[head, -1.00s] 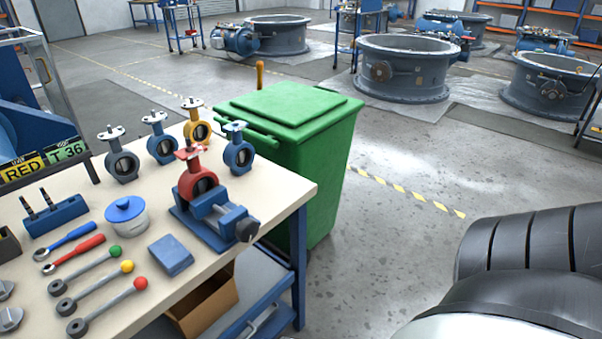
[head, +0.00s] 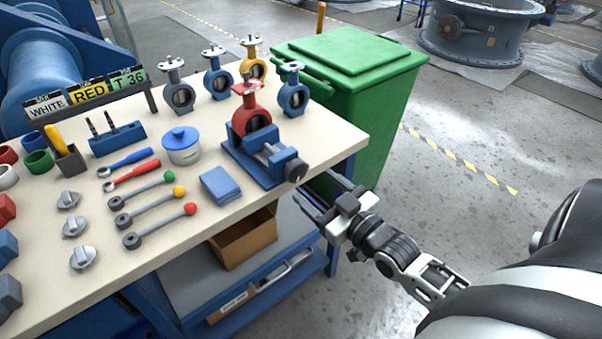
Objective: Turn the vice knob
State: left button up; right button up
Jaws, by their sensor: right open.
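The blue vice (head: 258,161) sits at the right front corner of the workbench, with a red butterfly valve (head: 247,113) standing in its jaws. The dark vice knob (head: 296,171) is at the vice's right end, facing the bench's front right edge. My right gripper (head: 318,197) is just below and to the right of the knob, apart from it in the picture, beyond the bench edge. Its fingers are spread and empty, pointing up and left toward the bench. My left gripper is out of view.
The workbench (head: 330,130) carries several other valves, a blue-lidded pot (head: 182,145), a blue block (head: 221,185) and several ball-ended levers (head: 160,212). A green bin (head: 375,90) stands behind the bench's right end. Floor to the right is open.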

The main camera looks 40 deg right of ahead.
aim_at(299, 173)
jog(key=w, duration=0.6)
jog(key=shift+a, duration=0.25)
jog(key=c, duration=1)
jog(key=shift+r+m+p, duration=0.15)
jog(key=shift+m+p, duration=0.25)
jog(key=shift+p, duration=0.15)
jog(key=o, duration=1)
